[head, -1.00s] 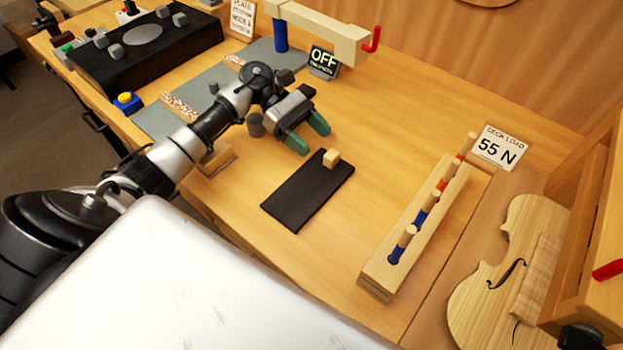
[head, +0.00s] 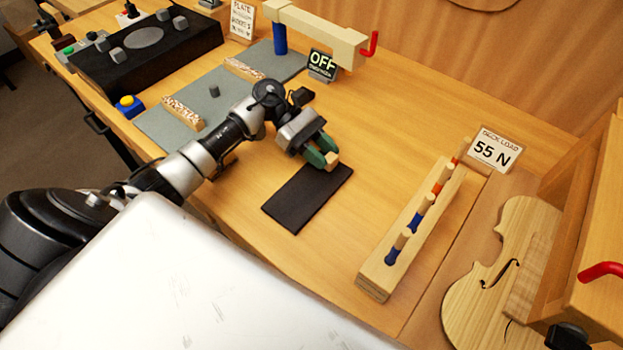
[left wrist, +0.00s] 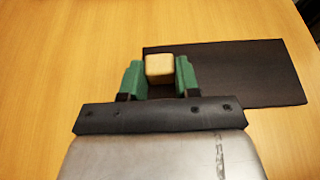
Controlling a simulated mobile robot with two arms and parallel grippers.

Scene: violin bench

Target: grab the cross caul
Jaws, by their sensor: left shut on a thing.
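The cross caul, seen as a small pale wooden block (head: 332,161), is at the far end of a flat black mat (head: 300,203). My left gripper (head: 322,158) has its green fingers on either side of the block and is shut on it. In the left wrist view the block (left wrist: 159,67) sits between the two fingertips (left wrist: 159,76), over the left end of the mat (left wrist: 245,75). I cannot tell whether the block still touches the mat.
A wooden rack (head: 378,274) with several pegs stands right of the mat. A clamp arm with a red handle (head: 368,43) and an OFF sign (head: 322,65) are behind. A violin plate (head: 478,302) lies at right. Bench between mat and rack is clear.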

